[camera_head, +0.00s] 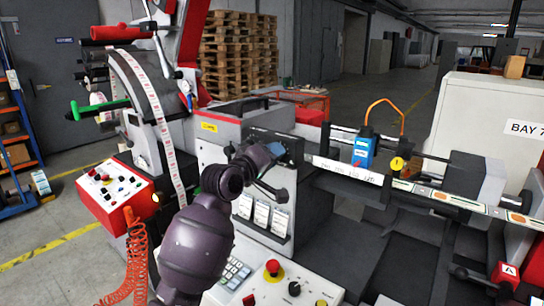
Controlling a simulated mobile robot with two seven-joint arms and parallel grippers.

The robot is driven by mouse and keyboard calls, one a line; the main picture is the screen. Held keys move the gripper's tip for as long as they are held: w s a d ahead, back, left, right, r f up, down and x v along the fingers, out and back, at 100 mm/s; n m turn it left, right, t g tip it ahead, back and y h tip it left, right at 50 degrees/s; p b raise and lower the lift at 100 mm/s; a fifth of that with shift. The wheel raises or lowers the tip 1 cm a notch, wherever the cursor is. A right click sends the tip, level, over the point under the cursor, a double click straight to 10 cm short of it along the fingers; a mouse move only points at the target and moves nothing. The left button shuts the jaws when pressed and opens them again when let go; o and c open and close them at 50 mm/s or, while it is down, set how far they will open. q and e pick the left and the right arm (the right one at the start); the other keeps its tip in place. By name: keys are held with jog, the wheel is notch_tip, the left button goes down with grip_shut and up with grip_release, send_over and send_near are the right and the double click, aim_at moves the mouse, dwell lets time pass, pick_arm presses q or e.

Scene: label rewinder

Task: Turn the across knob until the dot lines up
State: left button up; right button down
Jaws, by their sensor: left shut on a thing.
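My left gripper (277,152), at the end of the purple-grey arm, is at the dark upper control panel (296,146) on the front of the grey machine. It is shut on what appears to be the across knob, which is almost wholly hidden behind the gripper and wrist. The dot and any mark beside it cannot be made out. A black lever-like part (273,191) shows just below the gripper. My right gripper is not in view.
A blue unit with an orange cable (362,151) and a yellow knob (397,163) sit on the rail to the right. A lower panel holds a red stop button (273,268). Pallets (238,52) stand behind.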

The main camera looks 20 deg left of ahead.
pick_arm(q)
jog(key=shift+n, duration=0.4)
jog(key=o, duration=0.9)
jog(key=b+v, duration=0.1)
jog(key=v, duration=0.9)
jog(key=shift+s+a+b, duration=0.15)
jog(key=shift+s+b, duration=0.15)
jog(key=shift+s, duration=0.1)
